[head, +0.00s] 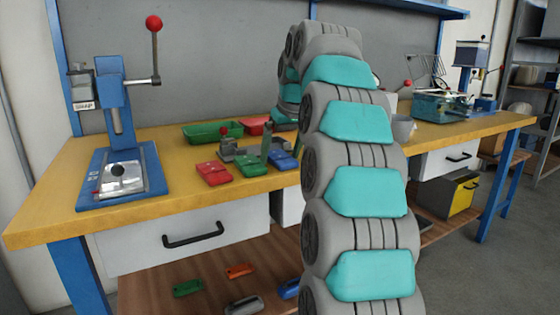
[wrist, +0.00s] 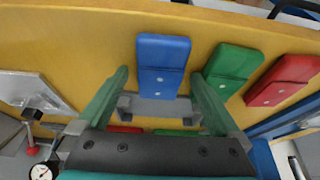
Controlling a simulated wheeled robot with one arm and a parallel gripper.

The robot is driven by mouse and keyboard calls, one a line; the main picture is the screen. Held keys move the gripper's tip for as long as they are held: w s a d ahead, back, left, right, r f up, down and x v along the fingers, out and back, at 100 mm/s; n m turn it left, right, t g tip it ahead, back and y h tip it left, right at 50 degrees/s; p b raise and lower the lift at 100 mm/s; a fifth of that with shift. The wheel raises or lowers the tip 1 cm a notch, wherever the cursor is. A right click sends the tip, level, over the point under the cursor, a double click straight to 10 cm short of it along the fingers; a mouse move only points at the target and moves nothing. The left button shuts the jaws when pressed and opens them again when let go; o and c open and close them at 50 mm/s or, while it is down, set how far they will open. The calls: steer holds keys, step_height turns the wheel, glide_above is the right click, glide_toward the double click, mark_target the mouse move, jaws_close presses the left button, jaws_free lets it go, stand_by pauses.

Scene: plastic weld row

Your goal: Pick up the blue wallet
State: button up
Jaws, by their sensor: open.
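The blue wallet (head: 284,160) lies flat on the yellow workbench, at the right end of a row with a green wallet (head: 251,166) and a red wallet (head: 213,173). In the wrist view the blue wallet (wrist: 163,55) lies ahead of my gripper (wrist: 160,77), lined up with the gap between its green fingers. The fingers are open, one on each side of the wallet's near end, with nothing held. Their height above the bench cannot be told. In the head view my arm hides part of the area, and only a green finger shows clearly.
The green wallet (wrist: 232,68) is close beside one finger, with the red wallet (wrist: 283,80) beyond it. A green tray (head: 212,131) and a red tray (head: 254,125) stand behind the row. A blue press (head: 118,120) stands at the left. The bench's front strip is clear.

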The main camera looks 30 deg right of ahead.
steer(key=shift+f, duration=0.15)
steer(key=c, duration=1.4)
